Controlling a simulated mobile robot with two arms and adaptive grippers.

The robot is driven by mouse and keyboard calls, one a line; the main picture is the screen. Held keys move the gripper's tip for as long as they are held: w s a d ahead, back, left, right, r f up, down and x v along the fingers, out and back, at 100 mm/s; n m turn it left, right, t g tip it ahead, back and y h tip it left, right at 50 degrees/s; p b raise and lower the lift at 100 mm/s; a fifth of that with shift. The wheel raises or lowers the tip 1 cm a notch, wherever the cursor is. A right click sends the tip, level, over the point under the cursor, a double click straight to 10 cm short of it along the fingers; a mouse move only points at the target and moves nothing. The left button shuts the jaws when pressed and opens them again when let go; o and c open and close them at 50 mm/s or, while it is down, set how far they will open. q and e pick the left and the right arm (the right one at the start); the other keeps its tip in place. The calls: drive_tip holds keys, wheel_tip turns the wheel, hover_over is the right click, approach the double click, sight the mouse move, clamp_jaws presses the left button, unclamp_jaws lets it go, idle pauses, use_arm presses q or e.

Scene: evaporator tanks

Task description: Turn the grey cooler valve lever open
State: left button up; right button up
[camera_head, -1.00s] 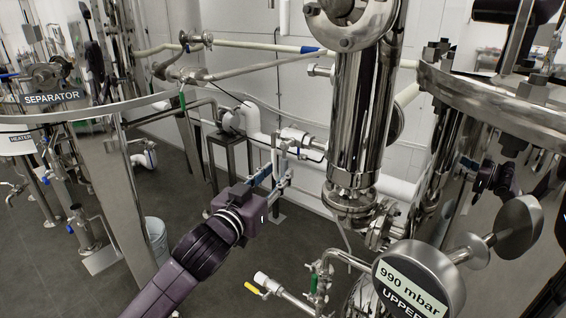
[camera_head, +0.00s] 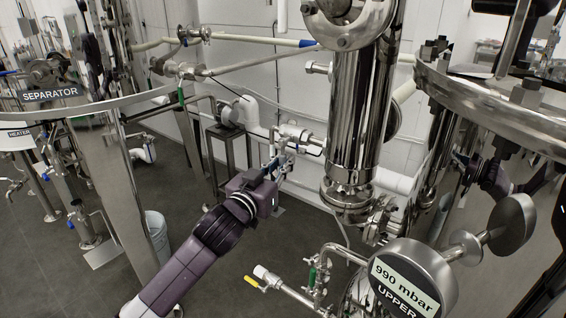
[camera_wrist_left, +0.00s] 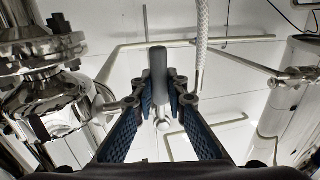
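The grey lever (camera_wrist_left: 158,76) stands upright in the middle of the left wrist view, with a round pale end or pivot below it. My left gripper (camera_wrist_left: 160,98) is open, with its blue-padded fingers on either side of the lever. Narrow gaps appear to remain between pads and lever. In the head view my left gripper (camera_head: 274,165) reaches to the white and steel valve piping (camera_head: 293,138) beside the shiny column; the lever is hard to make out there. My right gripper is not in view.
The tall steel column (camera_head: 355,120) with its bottom flange stands right of my left gripper. A round gauge reading 990 mbar (camera_head: 410,283) and a yellow-handled valve (camera_head: 251,283) are in front. A braided hose (camera_wrist_left: 202,40) hangs right of the lever.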

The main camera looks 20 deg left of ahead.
use_arm(q)
drive_tip(key=shift+a, duration=0.1)
clamp_jaws()
drive_tip(key=w+a+r+m+h, duration=0.1)
drive_tip(key=a+r+m+h, duration=0.1)
drive_tip(key=m, duration=0.8)
drive_tip(key=w+a+r+m+t+h+p, duration=0.1)
drive_tip(key=a+r+m+h, duration=0.1)
drive_tip(key=m, duration=0.8)
drive_tip(key=shift+a+r, duration=0.5)
drive_tip(key=shift+r, duration=0.3)
drive_tip(key=o, duration=0.8)
unclamp_jaws()
drive_tip(key=shift+o, duration=0.2)
drive_tip(key=shift+s, duration=0.1)
drive_tip(key=shift+s, duration=0.1)
